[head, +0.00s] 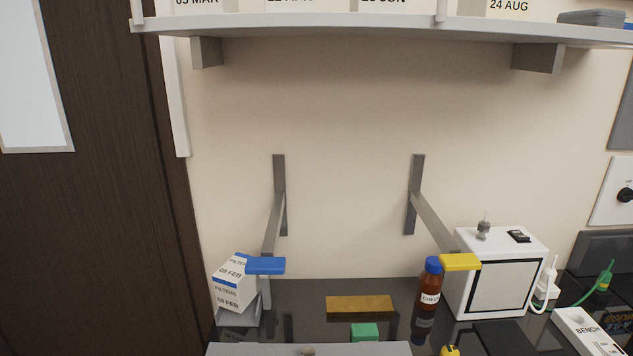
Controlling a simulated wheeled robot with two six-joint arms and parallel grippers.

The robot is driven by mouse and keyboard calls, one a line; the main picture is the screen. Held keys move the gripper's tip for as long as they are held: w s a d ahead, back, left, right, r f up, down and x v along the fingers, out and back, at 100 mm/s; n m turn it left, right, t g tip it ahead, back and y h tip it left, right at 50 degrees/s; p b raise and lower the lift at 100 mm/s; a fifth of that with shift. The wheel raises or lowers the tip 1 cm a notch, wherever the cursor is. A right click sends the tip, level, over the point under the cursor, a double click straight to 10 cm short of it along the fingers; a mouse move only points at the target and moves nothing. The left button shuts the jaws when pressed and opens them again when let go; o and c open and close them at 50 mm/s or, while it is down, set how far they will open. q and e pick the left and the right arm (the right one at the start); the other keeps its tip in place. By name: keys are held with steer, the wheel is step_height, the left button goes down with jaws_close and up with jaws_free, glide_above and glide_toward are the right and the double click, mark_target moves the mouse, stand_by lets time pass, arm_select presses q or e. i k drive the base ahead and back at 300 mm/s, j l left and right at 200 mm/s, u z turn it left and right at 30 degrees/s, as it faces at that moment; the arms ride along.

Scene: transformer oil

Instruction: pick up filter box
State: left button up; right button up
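The filter box (230,292) is at the lower left in the head view. It is white with a blue stripe and reads "FILTERS" and "08 FEB" on two faces. It looks tilted and rests on a grey holder (251,315) on the dark bench. A blue block (265,265) at the lower end of a wall bracket overlaps the box's upper right edge in the picture. I cannot tell whether they touch. Neither of my grippers shows in this view.
A brown bottle (429,290) with a blue cap stands beside a white machine (500,275). A yellow block (460,262) is near them. A golden-brown strip (360,304) and a green block (365,331) lie mid-bench. A shelf (380,28) runs overhead; a dark door (110,230) is left.

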mark_target(235, 290)
steer(key=k+j+z, duration=0.15)
steer(key=j, duration=0.25)
steer(key=j+z, duration=0.1)
steer(key=j, duration=0.3)
steer(key=k+j+z, duration=0.15)
steer(key=j, duration=0.2)
steer(key=k, duration=0.05)
